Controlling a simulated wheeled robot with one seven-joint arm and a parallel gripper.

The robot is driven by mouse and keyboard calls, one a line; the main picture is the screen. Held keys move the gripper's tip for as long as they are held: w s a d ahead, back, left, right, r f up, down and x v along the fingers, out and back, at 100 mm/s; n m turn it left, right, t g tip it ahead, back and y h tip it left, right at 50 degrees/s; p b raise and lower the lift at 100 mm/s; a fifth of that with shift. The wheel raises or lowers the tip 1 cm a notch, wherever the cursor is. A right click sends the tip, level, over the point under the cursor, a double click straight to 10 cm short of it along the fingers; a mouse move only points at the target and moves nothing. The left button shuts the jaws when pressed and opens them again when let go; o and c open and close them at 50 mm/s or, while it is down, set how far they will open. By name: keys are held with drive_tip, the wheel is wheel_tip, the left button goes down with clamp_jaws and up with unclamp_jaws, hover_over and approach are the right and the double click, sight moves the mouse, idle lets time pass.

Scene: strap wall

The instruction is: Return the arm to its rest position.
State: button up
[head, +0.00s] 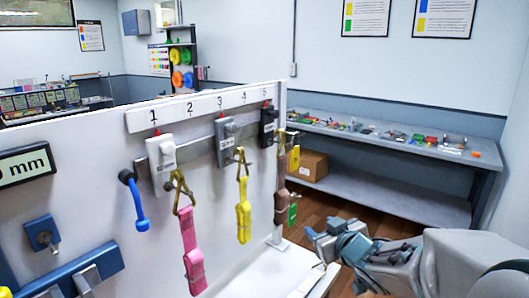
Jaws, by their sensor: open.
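My gripper (326,242) shows at the lower right, in front of the wood floor and to the right of the white strap wall (90,150). It is open, I see nothing held in it, and it stands apart from the straps. My grey arm comes in from the right edge. A pink strap (189,245), a yellow strap (243,212) and a brown strap (281,205) hang by brass rings from the wall. A green and yellow strap (293,212) hangs at the wall's far end, partly hidden.
A numbered strip (205,105) tops the wall. A blue handle (139,205) sticks out from it. A white ledge (270,275) runs along its foot, close to my gripper. A grey bench (400,140) with small parts and a cardboard box (307,165) stand behind. Some floor is clear.

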drive_tip(key=s+d+f+m+g+h, duration=0.1)
drive_tip(key=s+d+m+g+h, duration=0.15)
drive_tip(key=s+d+h, duration=0.2)
drive_tip(key=s+a+f+m+g, duration=0.1)
drive_tip(key=s+g, duration=0.3)
drive_tip(key=s, duration=0.5)
drive_tip(key=s+a+f+m+g, duration=0.2)
drive_tip(key=s+f+g, duration=0.2)
drive_tip(key=s, duration=0.5)
drive_tip(key=shift+s+a+f, duration=0.15)
drive_tip(key=shift+a, duration=0.25)
drive_tip(key=shift+y, duration=0.25)
